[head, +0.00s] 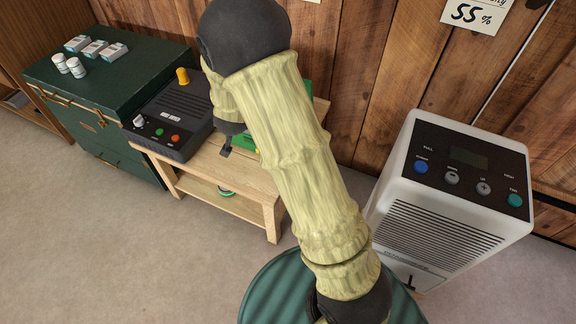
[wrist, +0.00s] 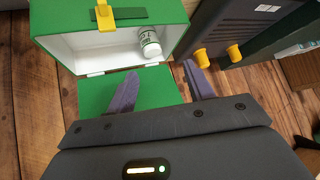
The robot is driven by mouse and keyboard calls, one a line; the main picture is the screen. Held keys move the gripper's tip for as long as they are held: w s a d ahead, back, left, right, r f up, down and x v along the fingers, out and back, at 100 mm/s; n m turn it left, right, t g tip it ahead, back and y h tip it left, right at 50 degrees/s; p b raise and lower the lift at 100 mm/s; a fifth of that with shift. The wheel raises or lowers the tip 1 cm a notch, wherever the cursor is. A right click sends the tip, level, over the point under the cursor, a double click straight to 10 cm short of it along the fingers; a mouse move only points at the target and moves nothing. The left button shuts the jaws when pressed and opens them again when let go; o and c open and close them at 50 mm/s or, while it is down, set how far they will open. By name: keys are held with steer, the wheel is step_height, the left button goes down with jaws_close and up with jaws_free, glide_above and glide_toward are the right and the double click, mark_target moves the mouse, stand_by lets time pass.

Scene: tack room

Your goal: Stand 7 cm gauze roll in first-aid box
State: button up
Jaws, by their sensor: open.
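The green first-aid box (wrist: 112,57) is open in the wrist view, with a white inside and a yellow latch (wrist: 103,14) on one wall. In the head view its green edge (head: 308,92) shows behind my arm. A white roll with green print (wrist: 150,44) is inside the box, in the corner nearest my fingers. Its round end faces the wrist camera and it looks upright, perhaps slightly tilted. My gripper (wrist: 161,70) is open, its two fingers apart and just clear of the roll, over the box's near edge. In the head view my arm hides most of the box.
A black device (head: 176,115) with a yellow knob (head: 182,76) stands beside the box on the wooden table (head: 243,178). A dark green trunk (head: 115,78) at left holds small cartons (head: 95,47) and white rolls (head: 68,65). A white dehumidifier (head: 445,215) stands at right.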

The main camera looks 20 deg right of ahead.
steer(key=s+d+r+n+g+y, duration=0.1)
steer(key=s+d+r+n+g, duration=0.1)
steer(key=s, duration=1)
steer(key=s+d+r+n+g+y, duration=0.1)
steer(key=s+d+r+g, duration=0.3)
steer(key=s, duration=0.9)
steer(key=shift+s+n, duration=0.2)
steer(key=shift+n, duration=0.6)
